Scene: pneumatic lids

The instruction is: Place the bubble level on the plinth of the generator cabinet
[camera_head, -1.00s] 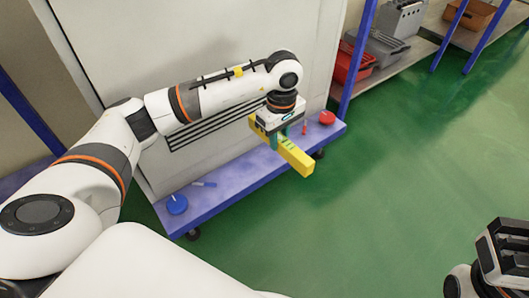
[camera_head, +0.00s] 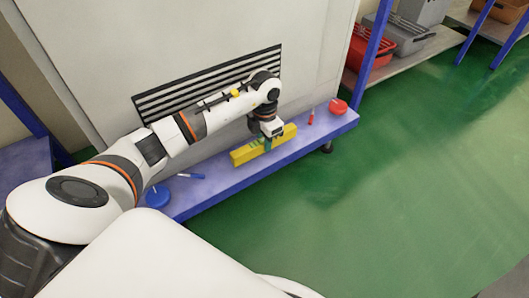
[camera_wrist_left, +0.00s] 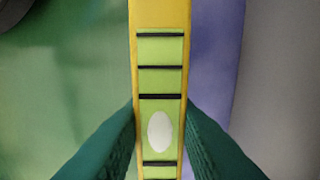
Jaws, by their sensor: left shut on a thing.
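The bubble level is a yellow bar (camera_head: 245,153) in the head view, lying along the plinth's length. In the left wrist view its green vial (camera_wrist_left: 160,82) with black lines and a pale bubble shows between my fingers. My left gripper (camera_head: 267,144) is shut on the level near its middle. The plinth (camera_head: 225,181) is a blue-violet ledge at the foot of the pale generator cabinet (camera_head: 205,50). The level is at or just above the plinth near its front edge; I cannot tell if it touches. My right gripper is out of view.
On the plinth are a blue round thing (camera_head: 158,196) and a blue pen-like thing (camera_head: 191,176) at left, and a small red thing (camera_head: 311,117) and a red round thing (camera_head: 338,106) at right. Green floor (camera_head: 390,180) lies open in front.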

